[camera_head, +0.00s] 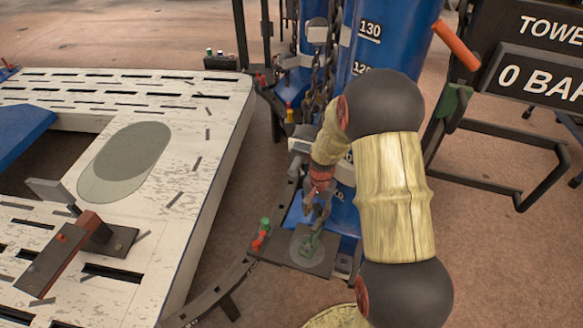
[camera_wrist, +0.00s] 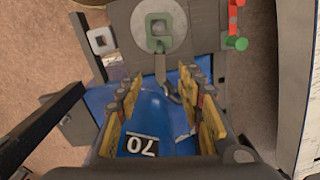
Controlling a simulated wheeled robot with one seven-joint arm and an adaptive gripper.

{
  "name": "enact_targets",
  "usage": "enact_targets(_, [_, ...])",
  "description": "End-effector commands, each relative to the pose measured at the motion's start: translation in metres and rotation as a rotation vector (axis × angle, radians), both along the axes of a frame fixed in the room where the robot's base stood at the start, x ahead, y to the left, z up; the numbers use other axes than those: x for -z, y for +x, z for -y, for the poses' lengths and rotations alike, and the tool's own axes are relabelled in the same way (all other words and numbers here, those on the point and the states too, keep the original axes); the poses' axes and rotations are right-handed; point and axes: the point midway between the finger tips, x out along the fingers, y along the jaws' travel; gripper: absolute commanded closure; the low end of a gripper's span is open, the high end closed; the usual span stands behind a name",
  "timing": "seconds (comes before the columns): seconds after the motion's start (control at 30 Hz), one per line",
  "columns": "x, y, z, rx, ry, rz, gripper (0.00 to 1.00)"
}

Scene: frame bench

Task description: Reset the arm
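My arm reaches forward in the head view, bent at the elbow and angled down to my gripper (camera_head: 316,208) beside the blue tower (camera_head: 385,45). In the wrist view, the fingers of my gripper (camera_wrist: 165,95) stand apart with nothing held between them. Beyond the fingertips is a dark plate with a pale round disc and a green square piece (camera_wrist: 159,30) on it. The same green piece (camera_head: 308,246) shows below my gripper in the head view. A grey hook-like part (camera_wrist: 168,80) shows between and beyond the fingers; whether it touches a finger is unclear.
A white slotted bench (camera_head: 215,150) stands on the left, with a red-brown clamp (camera_head: 62,250) on it. Chains (camera_head: 318,75) hang by the tower. A black sign frame with an orange handle (camera_head: 456,45) stands right. Red and green knobs (camera_head: 262,235) sit near the plate.

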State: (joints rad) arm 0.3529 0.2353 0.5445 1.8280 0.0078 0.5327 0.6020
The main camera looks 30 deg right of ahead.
Motion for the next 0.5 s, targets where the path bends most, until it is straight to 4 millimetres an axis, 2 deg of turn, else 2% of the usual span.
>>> enact_targets(0.3, [0.0,-0.006,-0.002,-0.073,0.009,-0.022,0.62])
enact_targets(0.43, [0.002,-0.045,-0.016,-0.19,0.051,-0.107,0.62])
enact_targets(0.5, [-0.019,-0.06,-0.023,-0.264,0.063,-0.121,0.62])
